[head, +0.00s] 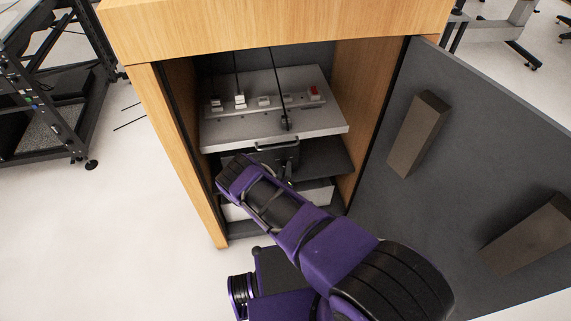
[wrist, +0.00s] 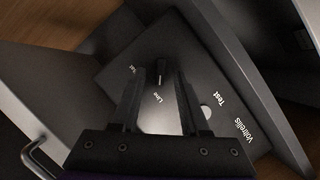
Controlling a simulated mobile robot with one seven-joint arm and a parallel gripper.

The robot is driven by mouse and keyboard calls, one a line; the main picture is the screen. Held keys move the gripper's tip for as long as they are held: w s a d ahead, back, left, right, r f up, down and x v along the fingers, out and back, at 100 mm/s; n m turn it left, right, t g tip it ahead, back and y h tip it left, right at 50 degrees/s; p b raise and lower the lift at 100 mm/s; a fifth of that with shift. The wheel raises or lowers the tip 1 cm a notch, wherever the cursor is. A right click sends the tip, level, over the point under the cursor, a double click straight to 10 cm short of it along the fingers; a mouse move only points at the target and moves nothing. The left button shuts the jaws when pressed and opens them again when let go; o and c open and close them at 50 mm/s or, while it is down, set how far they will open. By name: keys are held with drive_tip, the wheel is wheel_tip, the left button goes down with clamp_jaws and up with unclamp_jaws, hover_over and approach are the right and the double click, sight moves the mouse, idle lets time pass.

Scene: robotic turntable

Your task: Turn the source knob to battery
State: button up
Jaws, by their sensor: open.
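In the wrist view, a dark panel (wrist: 205,78) carries the lettering "Line", "Test" and "Voltrellis", and a small label at the left that is hard to read. A small black knob (wrist: 162,72) stands on the panel just above the "Line" label. A pale round spot (wrist: 206,111) lies near "Test". My gripper (wrist: 161,82) is open, with one finger on each side of the knob in the picture. I cannot tell whether the fingers touch it. In the head view my arm reaches into the cabinet, and the gripper and knob cannot be made out.
The wooden cabinet (head: 275,32) is open, with its dark door (head: 460,125) at the right. A grey shelf (head: 245,131) with switches and hanging cables sits above my arm's end. A metal handle (wrist: 36,150) shows at the wrist view's lower left. Side walls leave little room.

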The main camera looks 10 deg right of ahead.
drive_tip(key=shift+w+f, duration=0.1)
drive_tip(key=shift+w, duration=0.15)
clamp_jaws()
idle(0.3)
